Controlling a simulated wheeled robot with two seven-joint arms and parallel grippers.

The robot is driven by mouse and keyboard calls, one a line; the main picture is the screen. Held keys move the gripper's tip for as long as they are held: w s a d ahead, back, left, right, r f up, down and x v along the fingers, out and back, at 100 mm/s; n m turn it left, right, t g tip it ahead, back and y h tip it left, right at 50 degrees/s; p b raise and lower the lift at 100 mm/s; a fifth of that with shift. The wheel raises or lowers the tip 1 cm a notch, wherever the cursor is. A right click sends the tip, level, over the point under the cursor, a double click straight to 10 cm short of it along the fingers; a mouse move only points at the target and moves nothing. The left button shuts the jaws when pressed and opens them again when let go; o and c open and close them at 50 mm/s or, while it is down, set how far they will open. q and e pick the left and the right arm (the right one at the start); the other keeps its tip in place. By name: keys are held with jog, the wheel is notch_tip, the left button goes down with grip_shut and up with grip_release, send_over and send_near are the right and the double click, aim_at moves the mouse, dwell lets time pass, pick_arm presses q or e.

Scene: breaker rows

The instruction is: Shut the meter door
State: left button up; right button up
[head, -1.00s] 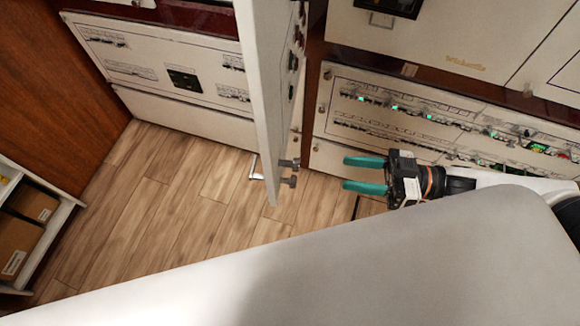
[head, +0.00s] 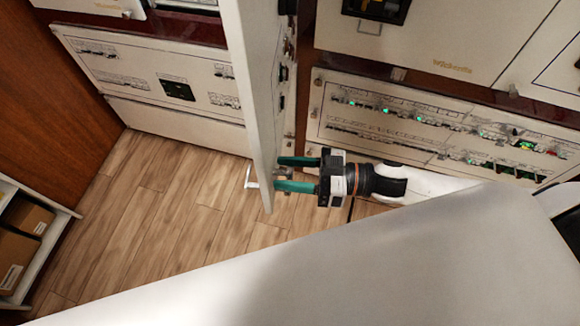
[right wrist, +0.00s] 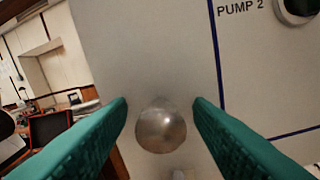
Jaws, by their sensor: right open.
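The open meter door (head: 255,90) stands out from the panel wall, seen nearly edge-on in the head view. My right gripper (head: 277,174) is open at the door's lower part. A round metal knob (right wrist: 161,130) on the door lies between its two green fingers, with a gap to each finger. In the head view the fingers partly hide the knob. My left gripper is not in view.
Breaker panels with small green lights (head: 420,120) line the wall at right. Another panel (head: 160,80) is at left behind the door. A shelf with boxes (head: 25,235) stands far left. The wooden floor (head: 150,200) between is clear.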

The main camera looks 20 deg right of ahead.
jog(key=shift+a, duration=0.1)
jog(key=shift+c, duration=0.6)
grip_shut()
jog(key=shift+w+a, duration=0.1)
